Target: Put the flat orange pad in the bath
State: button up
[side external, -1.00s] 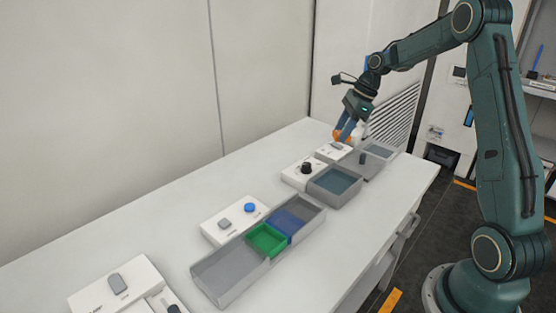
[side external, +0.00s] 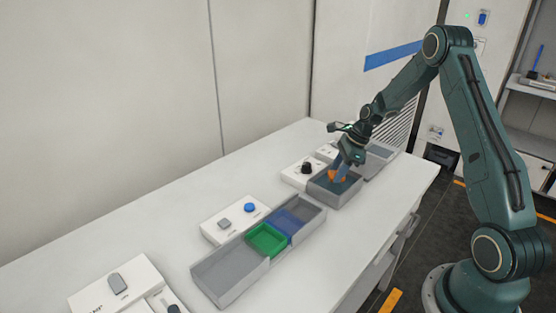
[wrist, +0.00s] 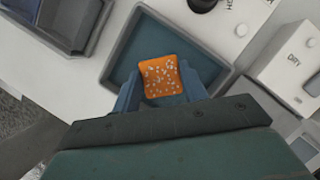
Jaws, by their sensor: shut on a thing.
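The flat orange pad (wrist: 162,77), with pale specks, is between the fingertips of my gripper (wrist: 160,95) in the wrist view. My gripper (side external: 340,172) is shut on the pad, and the pad shows orange (side external: 337,177) in the side view. They are over the grey box with a teal floor (side external: 317,186), which seems to be the bath. Its teal floor (wrist: 125,62) lies beneath the pad in the wrist view. I cannot tell whether the pad touches the floor.
A white block with a black knob (side external: 306,168) stands behind the box. A block marked "DIRTY" (wrist: 290,70) stands beside it in the wrist view. A long grey tray (side external: 225,274) with green (side external: 267,240) and blue compartments lies nearer the camera.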

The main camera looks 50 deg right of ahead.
aim_at(335, 189)
jog(key=shift+f, duration=2.1)
jog(key=shift+f, duration=0.15)
jog(key=o, duration=1)
jog(key=v, duration=1.2)
jog(key=shift+a+r, duration=0.1)
jog(key=shift+r, duration=0.1)
